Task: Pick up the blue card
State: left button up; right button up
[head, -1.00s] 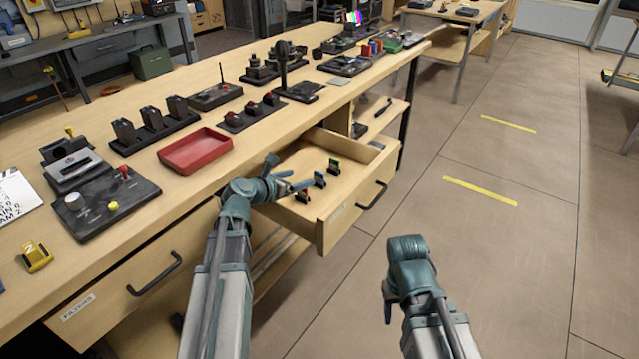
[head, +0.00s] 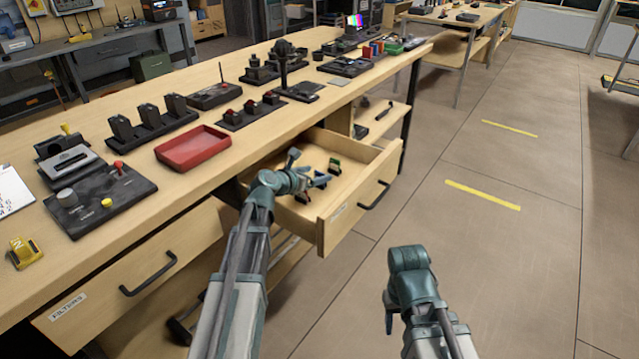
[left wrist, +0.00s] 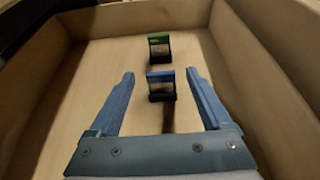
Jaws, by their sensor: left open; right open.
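The blue card (left wrist: 160,84) stands upright in a small dark holder on the drawer floor, in the left wrist view. My left gripper (left wrist: 160,76) is open and empty, with one finger on each side of the card and no clear contact. In the head view my left gripper (head: 307,169) is inside the open drawer (head: 345,205); it partly covers the blue card there. My right gripper (head: 390,308) is open and hangs away from the bench, over the floor.
A green card (left wrist: 159,46) stands just beyond the blue one; it also shows in the head view (head: 335,166). Drawer walls enclose the cards. A red tray (head: 192,149) and several devices stand on the bench. The floor to the right is clear.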

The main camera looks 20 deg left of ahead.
pick_arm(q)
grip_shut()
dwell(0.4)
jog(key=shift+r, duration=0.1)
notch_tip(320, 180, up, 10)
jog(key=p, duration=1)
